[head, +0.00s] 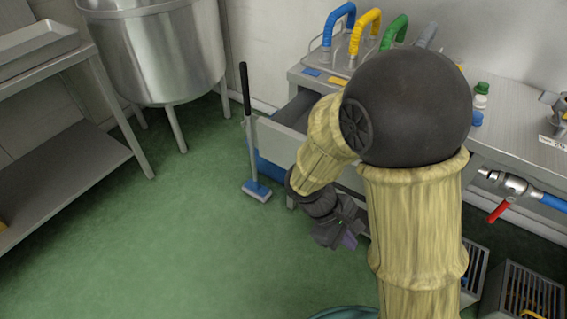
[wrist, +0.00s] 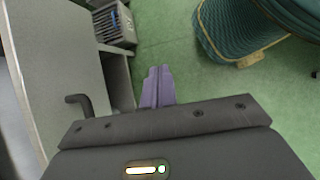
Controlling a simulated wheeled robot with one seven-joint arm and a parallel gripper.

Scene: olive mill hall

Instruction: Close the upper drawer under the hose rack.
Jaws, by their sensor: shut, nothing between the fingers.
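The hose rack (head: 338,62) stands on the steel counter, with blue, yellow, green and grey curved hoses. Under it, the upper drawer (head: 278,139) stands pulled out, its pale front towards me and its dark inside showing behind. My arm covers the right part of that front. My gripper (head: 347,240) is low, in front of the cabinet and right of the drawer's visible part. In the wrist view, its purple fingers (wrist: 158,86) are together and empty, pointing over the green floor. A grey panel with a dark handle (wrist: 78,103) is left of the fingers, apart from them.
A squeegee (head: 250,140) with a blue head stands upright by the drawer's left end. A steel tank (head: 160,50) and shelf table (head: 75,120) are at left. Crates (head: 530,290) sit lower right. A green hose coil (wrist: 235,30) is at right in the wrist view. The left floor is clear.

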